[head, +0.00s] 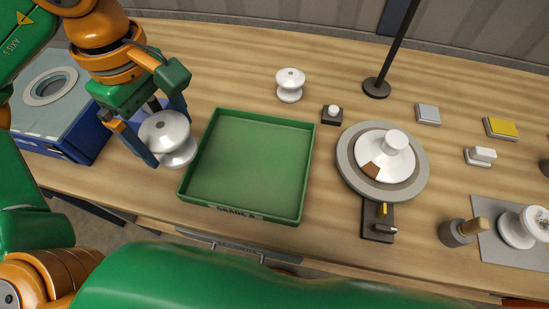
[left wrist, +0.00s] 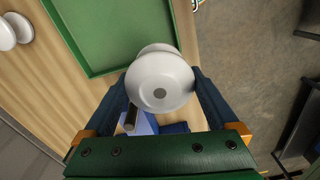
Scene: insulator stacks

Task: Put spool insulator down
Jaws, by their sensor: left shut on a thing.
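My left gripper (head: 167,135) is shut on a white spool insulator (head: 170,146), just left of the green tray (head: 310,165). In the left wrist view the held spool (left wrist: 160,82) sits between the two blue fingers, its round end with a grey centre facing the camera. The tray is empty, with a "GRADE A" label on its front wall, and also shows in the wrist view (left wrist: 85,65). Whether the spool touches the table is hard to tell. A second white spool insulator (head: 290,84) stands behind the tray. My right gripper is not in view.
A blue-grey box with a round opening (head: 65,100) stands at left. Right of the tray are a small button box (head: 332,114), a round turntable (head: 425,165) bearing a white piece, and a black pole stand (head: 377,88). Another white insulator (head: 520,228) lies on a grey mat.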

